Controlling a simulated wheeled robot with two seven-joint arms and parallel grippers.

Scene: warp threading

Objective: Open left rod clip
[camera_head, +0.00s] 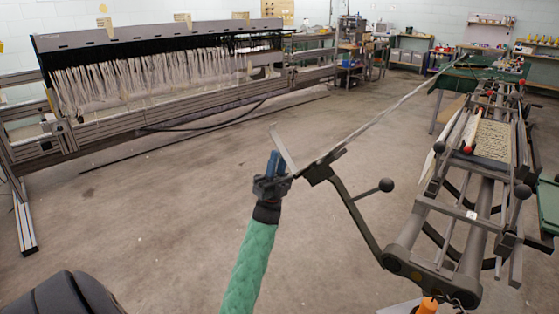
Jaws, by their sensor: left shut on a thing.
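My left gripper (275,170), on a green-sleeved arm from the bottom, is shut at the near left end of a long thin rod (380,117). It is shut on the left rod clip, whose thin grey plate (284,149) stands tilted up beside the blue-grey fingers. The fingers partly hide the clip where they meet it. Just right of the gripper, a dark block (319,172) sits under the rod, on top of a bent support arm. My right gripper is not in view.
The support arm carries a black ball knob (386,185) and joins a long grey machine frame (470,235) at right. A loom-like frame with hanging white threads (150,80) stands at back left. Bare floor (170,210) lies between them.

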